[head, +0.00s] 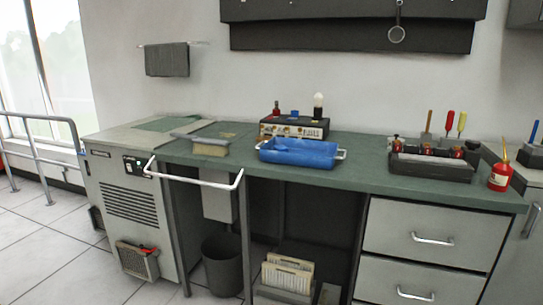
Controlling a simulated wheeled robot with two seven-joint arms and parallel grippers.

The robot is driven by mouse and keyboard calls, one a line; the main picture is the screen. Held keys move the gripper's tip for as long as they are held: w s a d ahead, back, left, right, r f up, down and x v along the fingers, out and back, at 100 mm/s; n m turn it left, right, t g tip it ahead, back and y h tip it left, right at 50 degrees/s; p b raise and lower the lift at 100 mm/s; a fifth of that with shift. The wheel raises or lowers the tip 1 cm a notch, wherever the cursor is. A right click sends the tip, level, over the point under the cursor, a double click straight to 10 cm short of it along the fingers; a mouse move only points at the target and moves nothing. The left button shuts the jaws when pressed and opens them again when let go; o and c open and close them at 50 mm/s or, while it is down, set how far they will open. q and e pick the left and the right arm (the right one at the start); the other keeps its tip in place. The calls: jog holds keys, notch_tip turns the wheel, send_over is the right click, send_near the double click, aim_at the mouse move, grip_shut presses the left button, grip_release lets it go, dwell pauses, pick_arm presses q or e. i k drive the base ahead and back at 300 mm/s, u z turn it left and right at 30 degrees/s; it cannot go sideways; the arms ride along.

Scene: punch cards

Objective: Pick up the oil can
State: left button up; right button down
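The oil can (499,177) is a small red can with a thin upright spout. It stands near the right end of the green workbench top (345,178), close to the front edge, just right of a dark tool tray. Neither of my grippers shows in the head view.
A dark tray (430,170) with several red-capped items sits left of the can. A blue tray (298,153), a brush (210,147) and a box with a bulb (293,129) stand further left. A white rail (205,184) juts out in front. Floor (60,260) is clear at left.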

aim_at(501, 175)
jog(key=z, duration=0.9)
jog(key=i, duration=0.75)
jog(key=u, duration=0.45)
